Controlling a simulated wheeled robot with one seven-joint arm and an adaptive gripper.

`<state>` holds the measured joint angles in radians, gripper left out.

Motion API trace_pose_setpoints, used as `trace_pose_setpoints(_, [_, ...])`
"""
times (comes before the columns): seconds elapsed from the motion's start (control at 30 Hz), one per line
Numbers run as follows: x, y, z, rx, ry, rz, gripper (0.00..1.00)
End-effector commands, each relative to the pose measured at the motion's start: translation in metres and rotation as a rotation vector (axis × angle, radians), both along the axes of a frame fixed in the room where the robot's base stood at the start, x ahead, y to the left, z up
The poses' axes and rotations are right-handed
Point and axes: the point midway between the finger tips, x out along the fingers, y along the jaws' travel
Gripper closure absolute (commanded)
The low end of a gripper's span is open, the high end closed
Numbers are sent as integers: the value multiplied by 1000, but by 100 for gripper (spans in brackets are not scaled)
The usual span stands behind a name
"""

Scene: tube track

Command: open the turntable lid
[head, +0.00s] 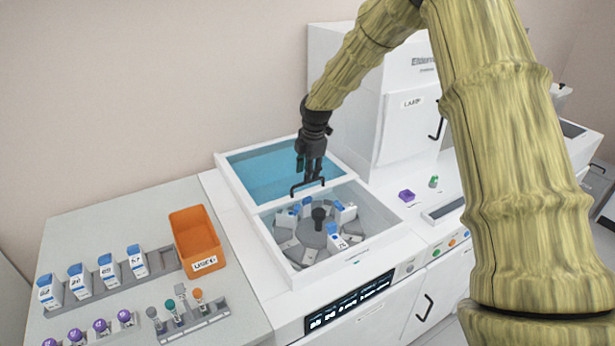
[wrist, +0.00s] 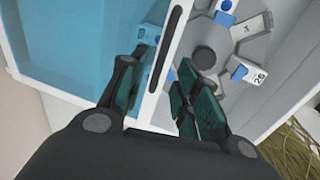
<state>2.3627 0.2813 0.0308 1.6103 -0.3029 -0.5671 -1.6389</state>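The turntable lid (head: 262,172) is a clear blue panel. It lies over the back part of the white machine, leaving the front opening uncovered. Its black bar handle (head: 293,190) stands at the lid's front edge. The round grey turntable (head: 318,238) shows in the opening, with several white blue-capped packs on it. My gripper (head: 312,176) points down at the handle. In the wrist view my gripper (wrist: 157,92) has its fingers apart, on either side of the dark handle bar (wrist: 168,55), with visible gaps. The lid (wrist: 75,45) fills the left of that view.
An orange bin (head: 197,240) and racks of packs and tubes (head: 107,276) stand on the left counter. A tall white cabinet (head: 370,110) rises behind the machine on the right.

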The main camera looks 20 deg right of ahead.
Motion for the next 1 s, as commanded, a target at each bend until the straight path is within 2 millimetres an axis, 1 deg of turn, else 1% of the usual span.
trace_pose_setpoints(0.03, [-1,0,11,0,-3,0,68])
trace_pose_setpoints(0.2, [-7,-1,41,0,-3,0,68])
trace_pose_setpoints(0.33, [-11,-2,61,0,-2,0,68])
trace_pose_setpoints(0.5, [-15,-3,77,0,0,0,68])
trace_pose_setpoints(0.67, [-16,-3,82,0,0,0,68])
trace_pose_setpoints(1.0, [-16,-3,82,0,0,0,68])
